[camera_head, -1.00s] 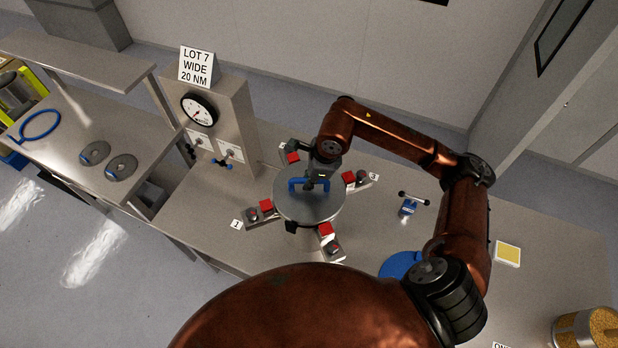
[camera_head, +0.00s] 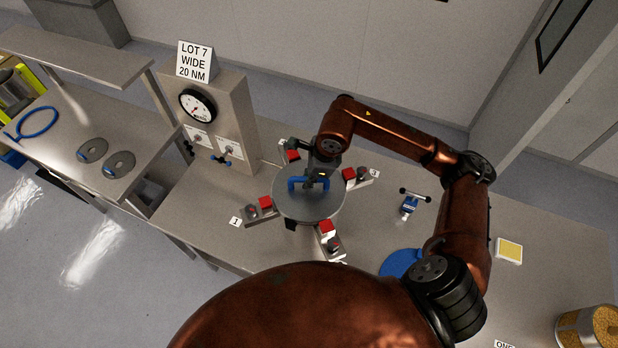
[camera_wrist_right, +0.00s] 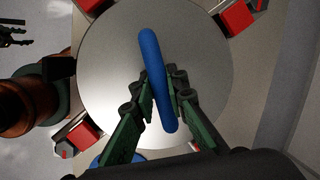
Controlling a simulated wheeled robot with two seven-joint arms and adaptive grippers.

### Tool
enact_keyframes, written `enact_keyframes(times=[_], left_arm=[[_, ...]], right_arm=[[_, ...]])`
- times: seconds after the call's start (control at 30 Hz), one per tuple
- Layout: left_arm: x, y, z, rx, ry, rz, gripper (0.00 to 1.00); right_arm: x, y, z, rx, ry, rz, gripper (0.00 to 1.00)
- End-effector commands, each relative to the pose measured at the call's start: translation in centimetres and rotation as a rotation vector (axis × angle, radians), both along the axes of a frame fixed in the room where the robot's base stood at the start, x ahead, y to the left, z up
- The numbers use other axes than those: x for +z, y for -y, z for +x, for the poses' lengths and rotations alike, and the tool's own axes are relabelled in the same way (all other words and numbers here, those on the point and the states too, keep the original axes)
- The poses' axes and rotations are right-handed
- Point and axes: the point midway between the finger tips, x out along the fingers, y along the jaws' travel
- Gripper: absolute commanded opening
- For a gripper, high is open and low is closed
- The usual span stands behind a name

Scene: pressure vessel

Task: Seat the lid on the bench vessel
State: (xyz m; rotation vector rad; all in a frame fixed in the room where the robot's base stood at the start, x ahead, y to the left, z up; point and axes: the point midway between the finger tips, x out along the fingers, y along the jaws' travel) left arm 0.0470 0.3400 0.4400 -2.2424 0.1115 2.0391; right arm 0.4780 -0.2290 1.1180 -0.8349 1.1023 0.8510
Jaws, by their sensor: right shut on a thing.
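The lid (camera_head: 325,205) is a round grey metal disc with a blue bar handle (camera_head: 296,184), seen from above in the head view. It lies over the bench vessel, ringed by clamps with red blocks (camera_head: 265,203). The lid hides the vessel, so I cannot tell whether it rests on the rim or hovers just above. My right gripper (camera_head: 316,181) is shut on the handle; the right wrist view shows its fingers (camera_wrist_right: 162,98) on both sides of the blue bar. A dark claw-like shape at that view's upper left looks like my left gripper (camera_wrist_right: 14,36); its opening is unclear.
A gauge panel (camera_head: 235,115) with a "LOT 7 WIDE 20 NM" sign (camera_head: 195,62) stands behind left. A blue T-handled tool (camera_head: 410,205), a blue disc (camera_head: 398,263) and a yellow-topped block (camera_head: 509,251) are on the bench right.

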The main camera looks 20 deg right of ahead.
Motion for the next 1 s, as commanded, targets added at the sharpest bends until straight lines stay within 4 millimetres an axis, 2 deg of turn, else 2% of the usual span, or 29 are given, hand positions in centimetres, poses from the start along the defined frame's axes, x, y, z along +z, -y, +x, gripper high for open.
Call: enact_keyframes(times=[0.33,0.63,0.77,1.0], left_arm=[[0.0,0.0,0.0,0.0,-0.001,0.0,0.4],[0.0,-0.3,-0.3,0.0,-0.003,0.003,0.4],[0.0,-0.2,-0.2,0.0,-0.002,0.002,0.4],[0.0,-0.1,-0.1,0.0,-0.001,0.001,0.4]], right_arm=[[0.1,0.0,0.1,0.0,0.003,0.002,0.33],[0.0,0.1,-0.2,-0.001,-0.005,-0.002,0.33],[1.4,0.3,-0.3,-0.001,0.002,-0.003,0.33],[6.2,1.1,-1.3,-0.001,0.006,-0.001,0.33]])
